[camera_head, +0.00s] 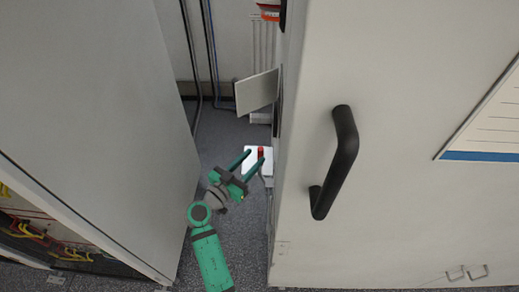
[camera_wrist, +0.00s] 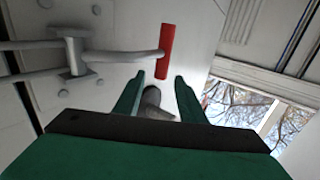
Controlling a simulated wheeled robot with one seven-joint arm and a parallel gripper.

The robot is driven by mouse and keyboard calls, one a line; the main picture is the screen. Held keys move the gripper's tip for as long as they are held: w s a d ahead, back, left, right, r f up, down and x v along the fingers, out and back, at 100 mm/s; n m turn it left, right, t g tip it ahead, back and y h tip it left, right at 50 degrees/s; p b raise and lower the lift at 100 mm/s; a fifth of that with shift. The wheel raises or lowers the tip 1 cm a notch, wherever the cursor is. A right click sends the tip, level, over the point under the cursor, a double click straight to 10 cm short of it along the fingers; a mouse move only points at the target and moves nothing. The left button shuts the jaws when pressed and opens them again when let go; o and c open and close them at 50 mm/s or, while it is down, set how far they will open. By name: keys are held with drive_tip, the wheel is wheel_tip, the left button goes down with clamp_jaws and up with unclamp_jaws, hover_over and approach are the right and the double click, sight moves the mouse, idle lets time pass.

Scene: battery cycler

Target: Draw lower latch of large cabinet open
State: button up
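The latch shows in the wrist view as a grey lever (camera_wrist: 125,56) ending in a red grip (camera_wrist: 166,51), joined to a bracket (camera_wrist: 73,50) on a pale panel. In the head view a small red piece (camera_head: 261,152) shows beside the large cabinet door's (camera_head: 400,185) inner edge. My green gripper (camera_head: 251,159) is low in the gap left of that door. Its fingers (camera_wrist: 159,78) are apart, with the red grip just beyond and between their tips. I see no contact. A dark grey rounded piece (camera_wrist: 153,101) shows between the fingers; I cannot tell what it is.
A black handle (camera_head: 338,160) sticks out of the door's front. Another grey panel (camera_head: 110,110) bounds the gap on the left, with coloured wiring (camera_head: 40,238) below it. A white plate (camera_head: 256,160) is behind the gripper. A window (camera_wrist: 255,110) shows at right in the wrist view.

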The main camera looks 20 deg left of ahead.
sight(260, 150)
drive_tip(key=shift+x, duration=2.65)
drive_tip(key=shift+w, duration=0.1)
drive_tip(key=shift+c, duration=0.2)
clamp_jaws()
